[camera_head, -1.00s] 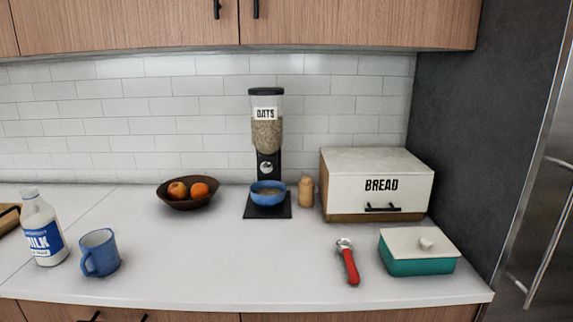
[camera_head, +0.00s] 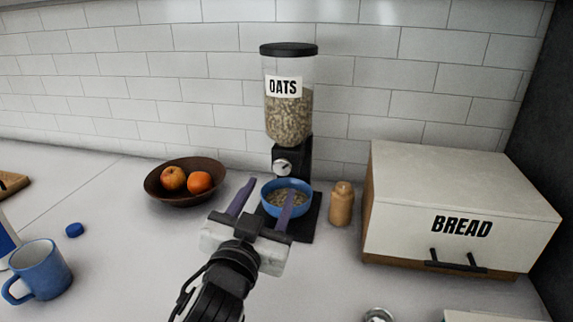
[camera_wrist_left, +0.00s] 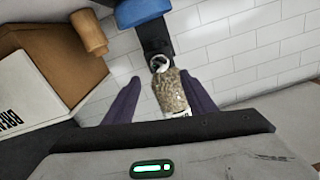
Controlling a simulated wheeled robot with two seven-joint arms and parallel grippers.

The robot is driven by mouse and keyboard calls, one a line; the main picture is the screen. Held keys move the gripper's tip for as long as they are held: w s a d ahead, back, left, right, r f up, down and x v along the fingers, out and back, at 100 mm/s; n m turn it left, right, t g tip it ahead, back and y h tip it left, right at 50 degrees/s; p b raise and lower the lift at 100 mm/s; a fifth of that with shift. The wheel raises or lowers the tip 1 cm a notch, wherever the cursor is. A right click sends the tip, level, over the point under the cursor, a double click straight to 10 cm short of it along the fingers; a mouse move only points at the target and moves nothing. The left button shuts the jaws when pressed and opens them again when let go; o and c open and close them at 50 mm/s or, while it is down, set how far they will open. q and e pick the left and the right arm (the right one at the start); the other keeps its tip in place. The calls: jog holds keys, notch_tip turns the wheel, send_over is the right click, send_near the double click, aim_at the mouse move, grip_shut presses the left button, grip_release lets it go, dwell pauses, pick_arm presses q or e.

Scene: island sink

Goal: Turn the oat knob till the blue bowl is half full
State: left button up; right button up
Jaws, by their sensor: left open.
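The oat dispenser (camera_head: 289,115) stands against the tiled wall, its clear hopper partly full of oats. Its round silver knob (camera_head: 284,168) is on the black neck and also shows in the left wrist view (camera_wrist_left: 159,63). The blue bowl (camera_head: 270,203) sits on the dispenser's black base under the neck, with oats (camera_head: 290,195) inside below the rim. My left gripper (camera_head: 264,204) is open and empty in front of the dispenser, its right finger overlapping the bowl in the picture. In the left wrist view the hopper lies between the purple fingers (camera_wrist_left: 160,100). My right gripper is out of view.
A brown fruit bowl (camera_head: 160,199) is left of the dispenser. A wooden shaker (camera_head: 341,205) and the bread box (camera_head: 450,190) stand to the right. A blue mug (camera_head: 42,270) and a small blue cap (camera_head: 75,230) are at the left. Counter between them is clear.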

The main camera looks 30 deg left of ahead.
aim_at(282, 168)
pick_arm(q)
jog(key=p+x, duration=0.1)
jog(key=x, duration=0.6)
jog(key=shift+r, duration=0.1)
jog(key=shift+w+a, duration=0.2)
jog(key=shift+w, duration=0.45)
jog(key=c, duration=1)
jog(key=shift+m, duration=1)
jog(key=shift+c, duration=0.2)
jog(key=o, duration=1)
jog(key=shift+o, duration=0.2)
jog(key=shift+d, duration=0.1)
